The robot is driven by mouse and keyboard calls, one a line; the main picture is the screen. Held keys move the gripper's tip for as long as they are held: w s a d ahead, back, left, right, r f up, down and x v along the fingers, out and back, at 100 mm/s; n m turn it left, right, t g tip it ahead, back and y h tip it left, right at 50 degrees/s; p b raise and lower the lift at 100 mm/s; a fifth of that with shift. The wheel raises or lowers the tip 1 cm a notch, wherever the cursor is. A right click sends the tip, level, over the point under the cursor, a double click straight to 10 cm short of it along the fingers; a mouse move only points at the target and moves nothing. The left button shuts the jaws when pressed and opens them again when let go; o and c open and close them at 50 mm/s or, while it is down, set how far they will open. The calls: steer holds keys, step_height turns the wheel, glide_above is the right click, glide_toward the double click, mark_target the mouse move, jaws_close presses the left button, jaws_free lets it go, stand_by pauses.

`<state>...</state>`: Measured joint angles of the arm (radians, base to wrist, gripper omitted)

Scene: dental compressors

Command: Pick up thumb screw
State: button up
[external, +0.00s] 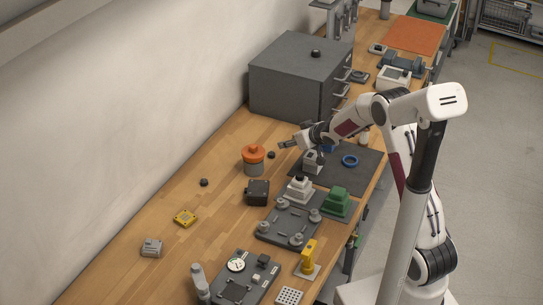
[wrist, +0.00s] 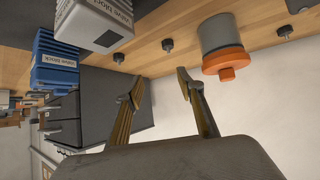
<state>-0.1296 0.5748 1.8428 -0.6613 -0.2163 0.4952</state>
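Several small dark knobs look like thumb screws; the frames do not show which one the task means. In the external view one (external: 271,155) stands on the bench beside the orange-topped cylinder and another (external: 204,182) stands further left. A third dark knob (external: 316,53) sits on the grey cabinet. In the wrist view, a knob (wrist: 167,45) shows near the cylinder, another (wrist: 285,32) past it and one (wrist: 119,58) near the cabinet. My gripper (external: 284,144) is above the bench near the cylinder. In the wrist view my gripper (wrist: 158,82) has its fingers apart, with nothing between them.
The orange-topped cylinder (external: 256,190) and the grey drawer cabinet (external: 290,95) stand close to my gripper. The wooden bench (external: 225,140) is clear near the wall.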

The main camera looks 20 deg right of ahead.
mark_target(271, 154)
steer(key=shift+y, duration=0.6)
steer(key=a+f, duration=0.1)
steer(key=w+a+f, duration=0.1)
steer(key=f, duration=0.2)
steer(key=shift+w+a, duration=0.25)
steer(key=shift+a, duration=0.15)
steer(key=shift+r+n, duration=0.1)
steer(key=shift+n, duration=0.2)
steer(key=shift+x, duration=1.3)
steer(key=shift+d+x, duration=0.15)
steer(key=shift+x, duration=1.15)
steer(key=shift+d+x, duration=0.15)
steer(key=shift+x, duration=1.1)
steer(key=c, duration=0.9)
